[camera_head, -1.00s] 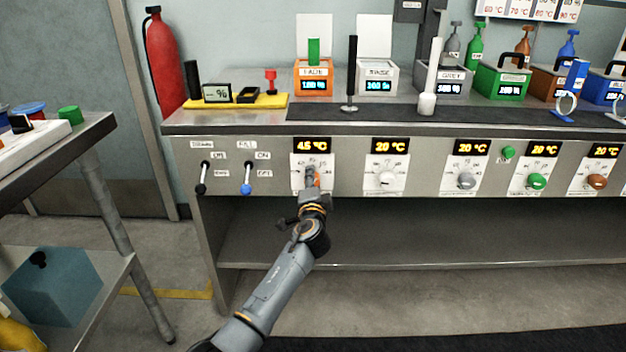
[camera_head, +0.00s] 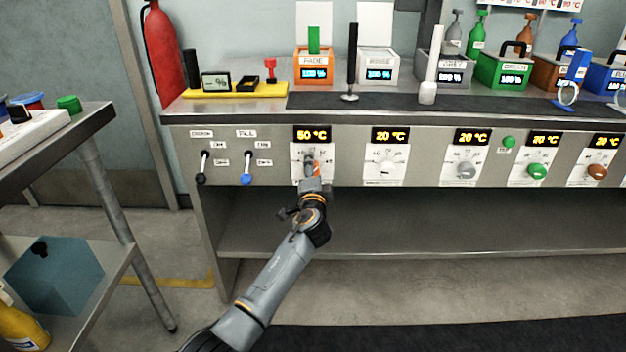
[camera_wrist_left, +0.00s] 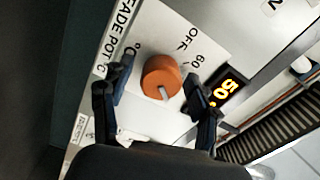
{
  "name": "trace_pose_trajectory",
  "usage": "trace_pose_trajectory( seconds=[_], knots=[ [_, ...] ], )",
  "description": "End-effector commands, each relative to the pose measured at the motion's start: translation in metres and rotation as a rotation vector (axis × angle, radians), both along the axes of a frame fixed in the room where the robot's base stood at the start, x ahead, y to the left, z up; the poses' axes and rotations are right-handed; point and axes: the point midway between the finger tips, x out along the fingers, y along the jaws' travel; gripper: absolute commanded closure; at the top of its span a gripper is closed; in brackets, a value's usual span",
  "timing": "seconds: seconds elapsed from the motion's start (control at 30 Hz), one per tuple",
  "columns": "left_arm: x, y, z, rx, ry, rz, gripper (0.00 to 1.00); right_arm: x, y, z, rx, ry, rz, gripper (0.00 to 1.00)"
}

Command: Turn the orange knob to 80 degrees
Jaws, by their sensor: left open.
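The orange knob (camera_wrist_left: 161,77) sits on a white dial plate marked FADE POT in the left wrist view, with a pale pointer mark on its face. In the head view it is mostly hidden behind my gripper, with a bit of orange (camera_head: 317,169) showing. The display (camera_head: 312,134) above it reads 50 °C; it also shows in the left wrist view (camera_wrist_left: 228,90). My left gripper (camera_wrist_left: 158,88) is open, with one finger on each side of the knob. In the head view my left gripper (camera_head: 311,165) is at the dial. My right gripper is not in view.
A white knob (camera_head: 386,168), a grey knob (camera_head: 466,170), a green knob (camera_head: 537,171) and a brown knob (camera_head: 597,172) line the panel to the right, their displays reading 20 °C. Two levers stand left of the orange knob's dial. The floor in front is clear.

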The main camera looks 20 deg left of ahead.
Motion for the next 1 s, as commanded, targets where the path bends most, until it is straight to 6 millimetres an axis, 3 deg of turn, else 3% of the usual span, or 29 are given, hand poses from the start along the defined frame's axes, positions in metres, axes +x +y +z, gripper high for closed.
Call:
trace_pose_trajectory(
  seconds=[0.17,0.7,1.0],
  knots=[
    [-0.017,-0.005,-0.002,-0.001,0.002,-0.001,0.39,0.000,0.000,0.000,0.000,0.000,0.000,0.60],
    [-0.102,-0.030,-0.002,-0.001,0.003,-0.001,0.39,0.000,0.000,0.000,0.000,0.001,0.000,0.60],
    [-0.113,-0.033,-0.001,0.000,0.002,-0.001,0.39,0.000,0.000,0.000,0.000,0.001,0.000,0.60]
  ],
)
